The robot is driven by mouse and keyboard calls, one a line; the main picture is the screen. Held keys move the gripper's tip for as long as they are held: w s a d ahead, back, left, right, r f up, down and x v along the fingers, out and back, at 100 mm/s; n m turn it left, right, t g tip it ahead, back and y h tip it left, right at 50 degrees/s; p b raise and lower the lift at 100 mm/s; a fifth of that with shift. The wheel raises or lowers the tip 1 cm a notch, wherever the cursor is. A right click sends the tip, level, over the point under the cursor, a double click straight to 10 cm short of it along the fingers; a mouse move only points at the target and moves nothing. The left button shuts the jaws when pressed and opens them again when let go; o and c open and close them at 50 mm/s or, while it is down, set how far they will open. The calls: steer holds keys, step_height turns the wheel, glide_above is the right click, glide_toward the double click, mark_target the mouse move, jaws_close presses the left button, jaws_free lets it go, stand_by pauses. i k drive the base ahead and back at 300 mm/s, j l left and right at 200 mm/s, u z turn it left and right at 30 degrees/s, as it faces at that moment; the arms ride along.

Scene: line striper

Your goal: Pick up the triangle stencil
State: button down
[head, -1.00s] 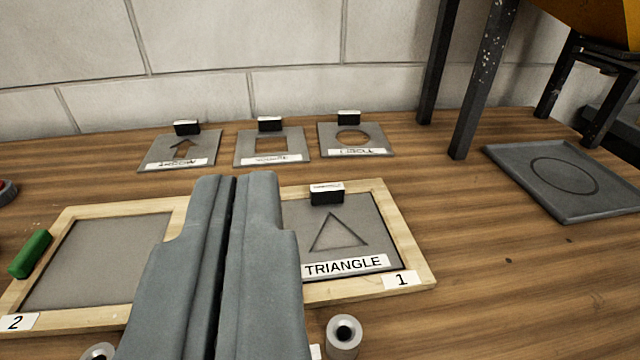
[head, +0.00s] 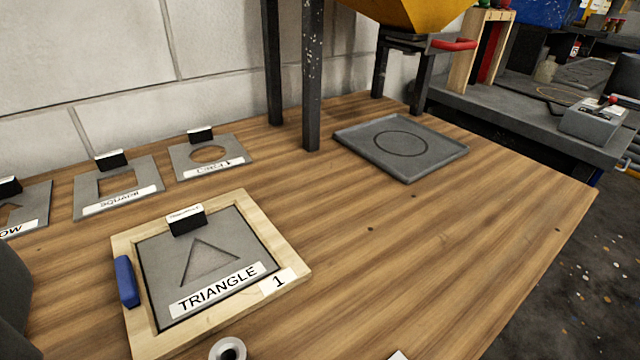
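The triangle stencil (head: 222,231) is a grey plate with a triangular cut-out, a white TRIANGLE label and a black grip block (head: 186,220) at its back edge. It lies flat in the wooden frame numbered 1 (head: 290,262), left of centre in the head view. Only a dark grey part of what looks like my gripper (head: 12,305) shows at the left edge, to the left of the frame and apart from the stencil. Its fingertips cannot be made out.
Several other stencils lie behind: square (head: 117,188), circle (head: 208,157) and a partly cut-off one (head: 22,210). A blue handle (head: 126,281) is on the frame's left side. A grey tray (head: 400,147) stands near dark legs (head: 311,80). The table's right side is clear.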

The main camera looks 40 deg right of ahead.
mark_target(165, 257)
steer(key=j+z, duration=0.1)
steer(key=z, duration=5.35)
steer(key=i+l+u, duration=0.2)
steer(key=k+u, duration=0.1)
steer(key=u, duration=3.55)
steer(key=k+l+u, duration=0.1)
steer(key=u, duration=0.25)
steer(key=k+u, duration=0.5)
steer(key=u, duration=0.25)
